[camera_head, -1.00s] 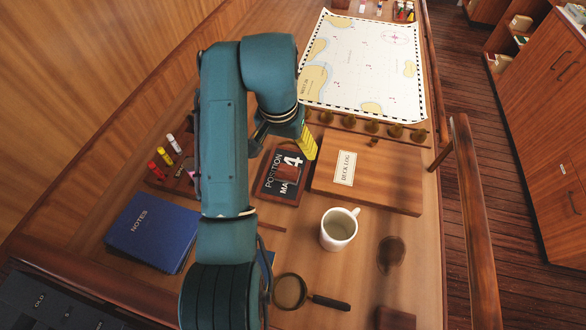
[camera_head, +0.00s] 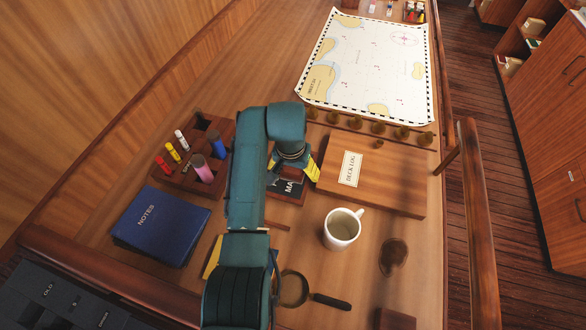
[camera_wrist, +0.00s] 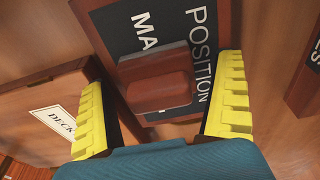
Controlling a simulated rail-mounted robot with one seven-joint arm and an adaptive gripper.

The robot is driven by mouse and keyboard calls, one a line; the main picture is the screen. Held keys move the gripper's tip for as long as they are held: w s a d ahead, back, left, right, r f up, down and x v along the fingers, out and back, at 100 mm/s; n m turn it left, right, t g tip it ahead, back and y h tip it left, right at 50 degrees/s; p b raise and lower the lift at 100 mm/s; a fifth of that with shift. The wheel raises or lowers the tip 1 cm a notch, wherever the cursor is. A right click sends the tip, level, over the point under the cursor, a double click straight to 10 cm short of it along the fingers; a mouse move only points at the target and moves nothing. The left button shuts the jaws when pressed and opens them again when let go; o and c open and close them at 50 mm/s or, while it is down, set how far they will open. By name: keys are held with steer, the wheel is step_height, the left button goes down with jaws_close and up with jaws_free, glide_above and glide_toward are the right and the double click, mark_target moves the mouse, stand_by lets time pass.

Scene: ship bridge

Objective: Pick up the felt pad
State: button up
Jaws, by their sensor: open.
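The felt pad (camera_wrist: 158,88) looks like a red-brown block with a thin grey layer along its top edge. It lies on a dark board (camera_wrist: 195,50) lettered "POSITION" and "MA". In the wrist view my gripper (camera_wrist: 160,76) is open, one yellow finger on each side of the block. Gaps show between the block and both fingers, and nothing is held. In the head view the gripper (camera_head: 312,166) is low over the board (camera_head: 287,186). My arm hides the block and much of the board there.
The deck log box (camera_head: 375,178) is close to the right of the gripper. A marker rack (camera_head: 185,178) and blue notes binder (camera_head: 160,225) stand left. A white mug (camera_head: 341,230), magnifier (camera_head: 294,289) and dark stain (camera_head: 393,256) are nearer. A chart (camera_head: 370,65) lies behind.

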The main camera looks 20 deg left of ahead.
steer(key=c, duration=1.3)
step_height(320, 180, up, 10)
steer(key=b, duration=0.3)
